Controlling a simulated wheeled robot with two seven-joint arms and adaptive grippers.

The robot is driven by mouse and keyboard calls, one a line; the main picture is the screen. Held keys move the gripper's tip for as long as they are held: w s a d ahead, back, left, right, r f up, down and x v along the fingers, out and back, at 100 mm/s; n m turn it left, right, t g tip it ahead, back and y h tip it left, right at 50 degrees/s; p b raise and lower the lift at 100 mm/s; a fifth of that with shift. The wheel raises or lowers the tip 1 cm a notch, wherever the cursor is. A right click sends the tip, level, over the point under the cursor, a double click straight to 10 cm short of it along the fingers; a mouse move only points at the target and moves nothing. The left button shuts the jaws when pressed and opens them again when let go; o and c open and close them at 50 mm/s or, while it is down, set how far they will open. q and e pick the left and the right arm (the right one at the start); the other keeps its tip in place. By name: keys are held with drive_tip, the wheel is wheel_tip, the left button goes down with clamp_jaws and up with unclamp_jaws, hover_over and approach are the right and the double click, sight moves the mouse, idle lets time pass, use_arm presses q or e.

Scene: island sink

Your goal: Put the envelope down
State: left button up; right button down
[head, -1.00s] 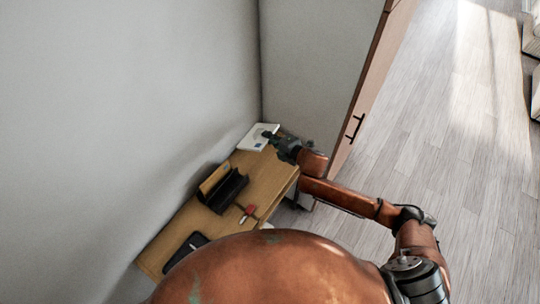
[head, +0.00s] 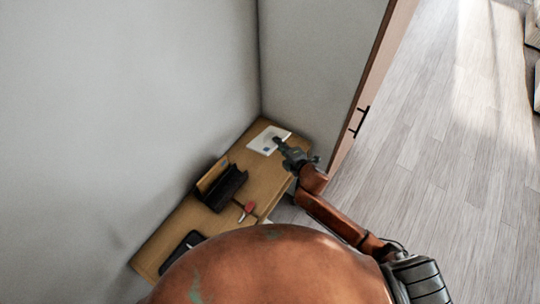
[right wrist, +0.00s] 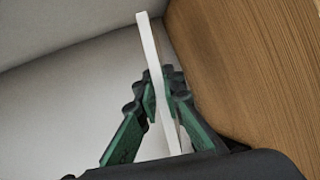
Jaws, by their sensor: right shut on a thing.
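A white envelope (head: 264,142) with a small blue mark shows at the far end of the wooden desk in the head view. My right gripper (head: 278,143) is at its right edge and is shut on it. In the right wrist view, the envelope (right wrist: 151,60) shows edge-on as a thin white strip between the green fingers of the gripper (right wrist: 158,98). The wooden surface (right wrist: 245,70) is close by on the right there. I cannot tell whether the envelope touches the desk. My left gripper is not in view.
The narrow desk (head: 262,186) stands against the wall. A dark organizer (head: 222,188), a red item (head: 247,207) and a black flat item (head: 182,254) lie nearer to me. A wooden door (head: 375,75) with a black handle stands to the right. Desk space between organizer and envelope is clear.

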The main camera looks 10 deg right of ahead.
wheel_tip(320, 180, down, 5)
drive_tip(key=b, duration=0.3)
drive_tip(key=shift+f+b, duration=0.5)
drive_tip(key=shift+b, duration=0.05)
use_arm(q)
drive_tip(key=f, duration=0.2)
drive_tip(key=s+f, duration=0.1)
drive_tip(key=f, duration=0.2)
use_arm(e)
drive_tip(key=c, duration=2.2)
unclamp_jaws()
drive_tip(key=p+v, duration=0.5)
drive_tip(key=v, duration=0.2)
drive_tip(key=shift+r, duration=0.15)
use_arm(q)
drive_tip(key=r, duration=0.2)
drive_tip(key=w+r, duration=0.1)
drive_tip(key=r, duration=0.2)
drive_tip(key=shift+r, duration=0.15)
use_arm(e)
drive_tip(key=shift+s+d, duration=0.2)
drive_tip(key=shift+s, duration=0.25)
